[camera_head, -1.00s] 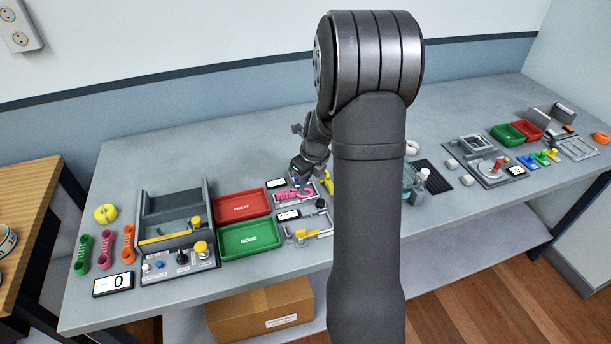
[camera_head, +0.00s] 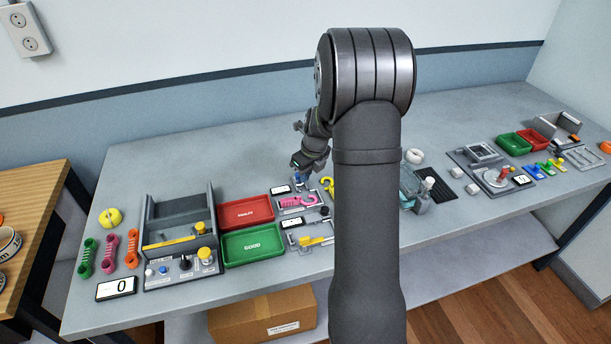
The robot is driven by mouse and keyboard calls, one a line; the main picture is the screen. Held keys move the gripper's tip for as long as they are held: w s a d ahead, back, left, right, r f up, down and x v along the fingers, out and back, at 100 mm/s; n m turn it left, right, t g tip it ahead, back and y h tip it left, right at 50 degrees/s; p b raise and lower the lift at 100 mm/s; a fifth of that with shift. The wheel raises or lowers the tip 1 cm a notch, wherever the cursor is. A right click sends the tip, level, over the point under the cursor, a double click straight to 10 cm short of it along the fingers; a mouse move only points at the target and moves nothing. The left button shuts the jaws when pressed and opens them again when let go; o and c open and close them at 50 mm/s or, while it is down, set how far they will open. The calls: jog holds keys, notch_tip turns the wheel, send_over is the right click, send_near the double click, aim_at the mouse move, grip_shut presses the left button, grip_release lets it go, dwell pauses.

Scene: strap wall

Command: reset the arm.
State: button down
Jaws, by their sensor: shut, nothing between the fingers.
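My arm rises through the middle of the head view and bends down behind itself to my gripper (camera_head: 298,166). The gripper is small and dark here, with its fingers shut and nothing seen between them. It hangs over the back part of the bench (camera_head: 420,264), just behind and above a station with a pink hook-shaped strap piece (camera_head: 296,202). My arm hides the bench to the right of that station.
A red tray (camera_head: 245,213) and a green tray (camera_head: 252,245) lie left of the station. Further left stands a grey box with a control panel (camera_head: 184,266). More fixtures and small trays (camera_head: 513,143) stand at the right. A cardboard box (camera_head: 262,318) is below.

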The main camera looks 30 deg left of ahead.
jog(key=v, duration=0.9)
jog(key=shift+r, duration=0.2)
jog(key=shift+d, duration=0.1)
jog(key=x, duration=1)
jog(key=shift+s+d+f, duration=0.1)
jog(key=shift+s+f, duration=0.05)
jog(key=shift+s, duration=0.1)
jog(key=shift+s+d, duration=0.95)
jog(key=shift+d, duration=0.05)
